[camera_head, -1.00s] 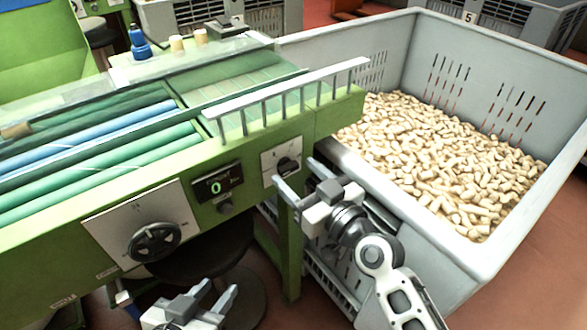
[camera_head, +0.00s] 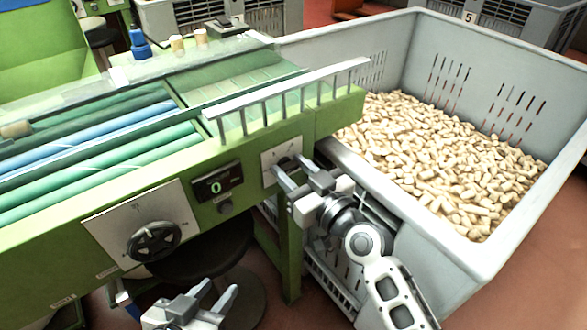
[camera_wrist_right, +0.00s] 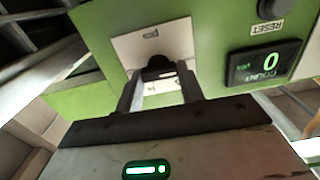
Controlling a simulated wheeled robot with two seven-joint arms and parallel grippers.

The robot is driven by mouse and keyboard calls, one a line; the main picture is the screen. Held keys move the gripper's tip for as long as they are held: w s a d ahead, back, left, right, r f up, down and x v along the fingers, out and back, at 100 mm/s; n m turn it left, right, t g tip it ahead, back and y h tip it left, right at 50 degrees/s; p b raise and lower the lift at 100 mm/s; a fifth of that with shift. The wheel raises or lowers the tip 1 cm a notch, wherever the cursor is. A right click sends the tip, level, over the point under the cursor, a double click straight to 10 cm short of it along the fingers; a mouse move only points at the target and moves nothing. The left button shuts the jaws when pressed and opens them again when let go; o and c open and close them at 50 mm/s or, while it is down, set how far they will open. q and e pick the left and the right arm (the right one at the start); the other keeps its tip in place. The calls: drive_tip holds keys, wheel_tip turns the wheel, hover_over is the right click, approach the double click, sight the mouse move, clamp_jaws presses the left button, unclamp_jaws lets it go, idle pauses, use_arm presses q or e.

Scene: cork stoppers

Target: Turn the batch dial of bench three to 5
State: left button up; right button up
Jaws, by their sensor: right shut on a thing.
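A small black dial knob (camera_wrist_right: 157,68) sits on a white plate (camera_wrist_right: 182,38) on the green bench front; the plate's writing is too small to read. My right gripper (camera_head: 289,170) has its fingers at the knob's two sides and is shut on it. In the right wrist view the fingers (camera_wrist_right: 160,84) flank the knob, whose pointer position I cannot make out. The counter display (camera_head: 219,186) left of the plate reads 0; it also shows upside down in the wrist view (camera_wrist_right: 266,62). My left gripper (camera_head: 217,292) is open and empty, low in front of the bench.
A large black handwheel (camera_head: 154,241) on a white plate lies left of the display. A reset button (camera_head: 225,208) is below the display. A grey crate (camera_head: 497,250) full of corks stands close at the right. A stool (camera_head: 240,290) is under the bench.

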drive_tip(key=m+p, duration=0.1)
drive_tip(key=m, duration=0.5)
drive_tip(key=shift+w+d+m, duration=0.1)
drive_tip(key=shift+m, duration=0.2)
use_arm(q)
drive_tip(key=shift+r+p, duration=0.45)
drive_tip(key=shift+p, duration=0.05)
use_arm(e)
drive_tip(key=m, duration=0.4)
drive_tip(key=shift+f+m, duration=0.15)
drive_tip(key=shift+m, duration=0.25)
drive_tip(key=shift+d, duration=0.1)
drive_tip(key=o, duration=1)
